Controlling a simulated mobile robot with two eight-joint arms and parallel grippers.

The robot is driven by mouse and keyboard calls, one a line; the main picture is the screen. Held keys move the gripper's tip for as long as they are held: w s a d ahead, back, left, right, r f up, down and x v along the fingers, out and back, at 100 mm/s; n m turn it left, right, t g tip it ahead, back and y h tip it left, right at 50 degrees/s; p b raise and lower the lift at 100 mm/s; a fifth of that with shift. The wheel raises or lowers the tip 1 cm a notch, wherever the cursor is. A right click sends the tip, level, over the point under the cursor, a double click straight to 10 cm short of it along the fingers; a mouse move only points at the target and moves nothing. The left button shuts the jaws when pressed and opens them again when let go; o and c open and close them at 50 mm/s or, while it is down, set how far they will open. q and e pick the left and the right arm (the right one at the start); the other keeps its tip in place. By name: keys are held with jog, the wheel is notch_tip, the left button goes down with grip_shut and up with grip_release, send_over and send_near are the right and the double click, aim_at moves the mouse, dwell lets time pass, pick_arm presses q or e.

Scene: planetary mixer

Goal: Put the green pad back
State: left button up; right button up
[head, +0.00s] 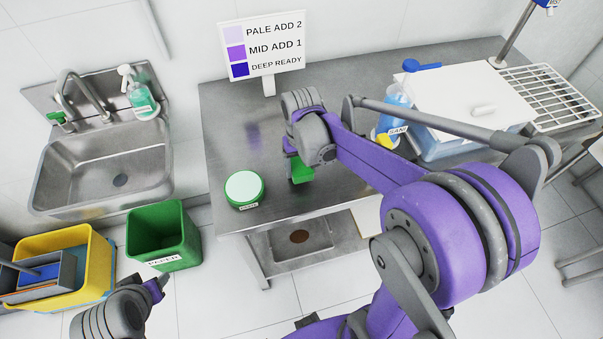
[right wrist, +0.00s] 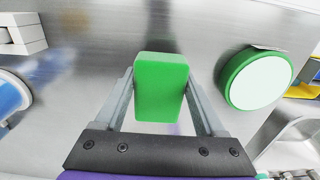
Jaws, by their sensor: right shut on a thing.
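The green pad (right wrist: 161,88) is a small block held between the two fingers of my right gripper (right wrist: 160,100). In the head view the pad (head: 301,169) shows below the right gripper (head: 297,158), over the front of the steel table (head: 226,118). I cannot tell whether it touches the table top. A round green holder with a pale top (head: 244,187) stands on the table left of the pad; it also shows in the right wrist view (right wrist: 258,80). My left gripper (head: 155,287) is low at the left, its jaw opening unclear.
A colour sign (head: 264,45) stands at the table's back. Blue bottles (head: 396,95) and a white-lidded bin (head: 470,95) stand at the right. A sink (head: 105,170), a green paper bin (head: 163,235) and a yellow bucket (head: 85,242) are left of the table.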

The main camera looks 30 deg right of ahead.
jog(key=shift+f, duration=1.75)
jog(key=shift+f, duration=0.1)
jog(key=shift+f, duration=0.15)
jog(key=o, duration=1.2)
jog(key=shift+c, duration=0.2)
